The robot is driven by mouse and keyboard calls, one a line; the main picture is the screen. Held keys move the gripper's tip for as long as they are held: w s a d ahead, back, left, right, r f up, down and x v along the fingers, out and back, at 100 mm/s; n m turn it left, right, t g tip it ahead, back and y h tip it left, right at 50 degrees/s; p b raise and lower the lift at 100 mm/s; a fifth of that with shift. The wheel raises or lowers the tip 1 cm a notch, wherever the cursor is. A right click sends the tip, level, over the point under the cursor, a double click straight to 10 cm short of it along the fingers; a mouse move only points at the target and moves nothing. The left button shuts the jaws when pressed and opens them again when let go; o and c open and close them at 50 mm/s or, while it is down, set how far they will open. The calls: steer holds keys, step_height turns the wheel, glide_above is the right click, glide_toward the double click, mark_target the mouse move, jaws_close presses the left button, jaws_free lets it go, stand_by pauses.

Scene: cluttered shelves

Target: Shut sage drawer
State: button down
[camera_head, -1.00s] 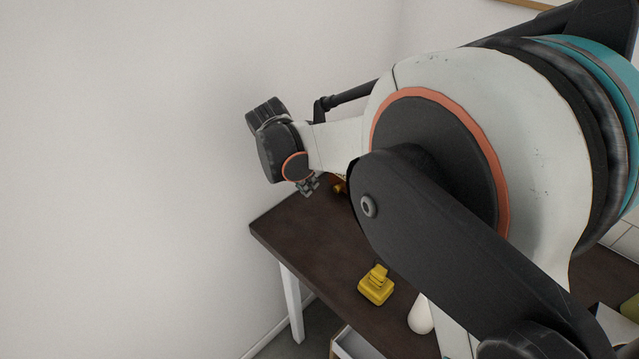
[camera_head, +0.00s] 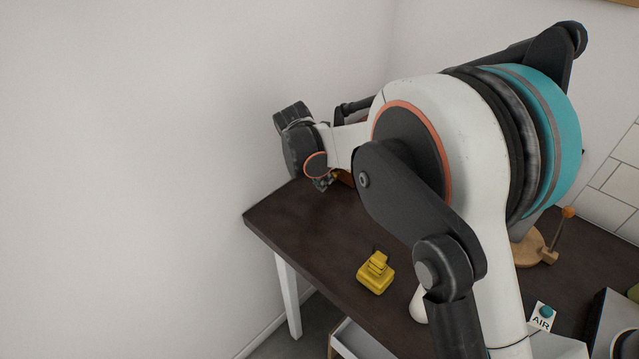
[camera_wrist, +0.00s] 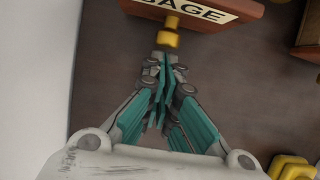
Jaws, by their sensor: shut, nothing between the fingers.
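The sage drawer shows in the wrist view as a reddish-brown front with a cream "SAGE" label (camera_wrist: 204,10) and a yellow knob (camera_wrist: 167,38). How far the drawer stands out cannot be seen. My gripper (camera_wrist: 165,65) is shut and empty, its fingertips right at the knob; I cannot tell whether they touch. In the head view my gripper (camera_head: 322,184) is low over the far left part of the dark table (camera_head: 285,225), and my arm hides most of the drawer.
A yellow stepped object (camera_head: 376,273) stands near the table's front edge. Another wooden piece (camera_wrist: 312,32) lies right of the sage drawer. A wooden stand with an orange-tipped rod (camera_head: 540,248) and an "AIR" card (camera_head: 542,318) are at right. A wall borders the left.

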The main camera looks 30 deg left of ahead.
steer(key=w, duration=0.3)
steer(key=w+d, duration=0.1)
steer(key=w, duration=0.1)
steer(key=w+d+p, duration=0.1)
steer(key=w, duration=0.2)
steer(key=shift+w+d, duration=0.2)
steer(key=shift+w, duration=0.1)
steer(key=shift+s, duration=0.1)
